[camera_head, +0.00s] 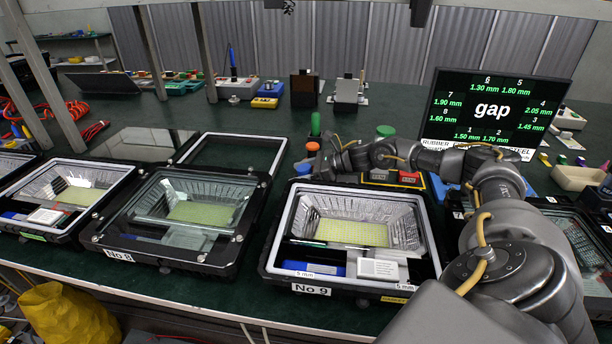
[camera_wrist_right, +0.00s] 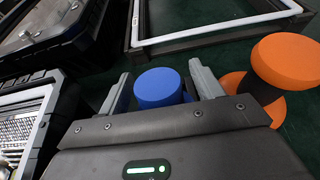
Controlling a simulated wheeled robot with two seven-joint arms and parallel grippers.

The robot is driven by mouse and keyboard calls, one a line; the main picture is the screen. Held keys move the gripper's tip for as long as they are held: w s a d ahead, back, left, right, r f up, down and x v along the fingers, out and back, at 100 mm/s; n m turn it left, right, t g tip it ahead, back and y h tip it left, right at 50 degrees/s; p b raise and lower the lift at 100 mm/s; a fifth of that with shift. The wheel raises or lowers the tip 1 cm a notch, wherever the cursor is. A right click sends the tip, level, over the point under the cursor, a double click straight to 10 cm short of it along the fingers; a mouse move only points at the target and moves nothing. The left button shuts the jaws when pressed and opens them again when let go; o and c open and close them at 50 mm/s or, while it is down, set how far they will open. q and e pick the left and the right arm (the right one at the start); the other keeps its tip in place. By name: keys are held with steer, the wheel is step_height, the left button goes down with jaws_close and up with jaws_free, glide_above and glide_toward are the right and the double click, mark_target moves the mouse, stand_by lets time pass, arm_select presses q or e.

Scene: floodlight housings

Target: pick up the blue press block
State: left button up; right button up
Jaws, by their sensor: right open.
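The blue press block (camera_wrist_right: 158,87) is a round-topped blue piece. In the right wrist view it sits between the two fingers of my right gripper (camera_wrist_right: 164,86), which are apart with gaps on both sides. Its lower part is hidden behind the gripper body. In the head view the blue block (camera_head: 303,168) shows beside my right gripper (camera_head: 312,164), behind the No 9 housing. My left gripper is not in view.
An orange press block (camera_wrist_right: 287,58) stands close to the right finger. A green one (camera_head: 315,124) stands farther back. The No 9 housing (camera_head: 284,262) is in front, and an empty black frame (camera_head: 266,178) lies to the left. A gap screen (camera_head: 492,108) stands behind.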

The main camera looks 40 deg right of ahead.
steer(key=c, duration=1.2)
